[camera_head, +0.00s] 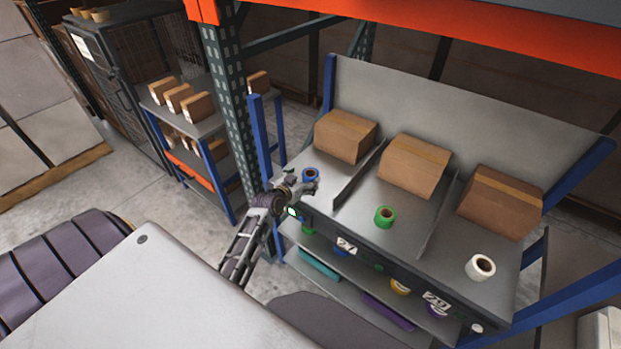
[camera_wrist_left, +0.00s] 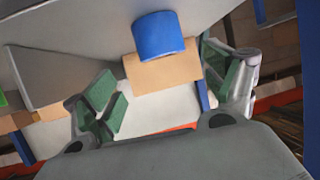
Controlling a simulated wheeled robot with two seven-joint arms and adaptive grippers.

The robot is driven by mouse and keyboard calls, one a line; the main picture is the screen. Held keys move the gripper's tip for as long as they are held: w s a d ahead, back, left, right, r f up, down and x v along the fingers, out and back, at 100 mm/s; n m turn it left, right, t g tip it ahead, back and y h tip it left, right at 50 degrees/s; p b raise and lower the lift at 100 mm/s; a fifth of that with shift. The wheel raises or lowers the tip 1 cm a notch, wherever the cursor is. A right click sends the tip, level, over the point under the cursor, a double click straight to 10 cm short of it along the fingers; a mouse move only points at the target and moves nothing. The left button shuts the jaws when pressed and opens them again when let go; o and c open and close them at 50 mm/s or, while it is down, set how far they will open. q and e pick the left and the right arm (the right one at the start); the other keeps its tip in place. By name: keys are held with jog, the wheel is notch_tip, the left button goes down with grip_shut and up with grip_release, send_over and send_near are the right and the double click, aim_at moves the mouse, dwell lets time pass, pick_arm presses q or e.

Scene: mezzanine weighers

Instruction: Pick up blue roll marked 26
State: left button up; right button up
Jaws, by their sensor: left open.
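The blue roll (camera_head: 311,174) stands at the front of the left compartment of the grey sloped shelf. No number can be read on it. My left gripper (camera_head: 300,186) is right beside it at the shelf's left front edge. In the left wrist view the blue roll (camera_wrist_left: 158,36) lies ahead of the open fingers, near the top of the picture and between the two green pads in width. My left gripper (camera_wrist_left: 166,92) is open, with nothing between its pads. My right gripper is not in view.
A green roll (camera_head: 384,216) and a white roll (camera_head: 480,267) stand in the other compartments. Cardboard boxes (camera_head: 345,136) sit behind the rolls. A divider (camera_head: 357,174) stands right of the blue roll. A blue post (camera_head: 260,135) rises left of the gripper. More rolls lie below.

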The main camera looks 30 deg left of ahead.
aim_at(310, 174)
pick_arm(q)
jog(key=shift+w+f, duration=0.2)
jog(key=shift+w, duration=0.3)
jog(key=shift+w, duration=0.1)
jog(key=shift+a+x, duration=0.15)
jog(key=shift+x, duration=1.1)
jog(key=shift+a+x, duration=0.15)
jog(key=shift+x, duration=1.15)
jog(key=shift+f, duration=0.1)
jog(key=c, duration=1.2)
jog(key=shift+o, duration=0.2)
notch_tip(310, 174, up, 10)
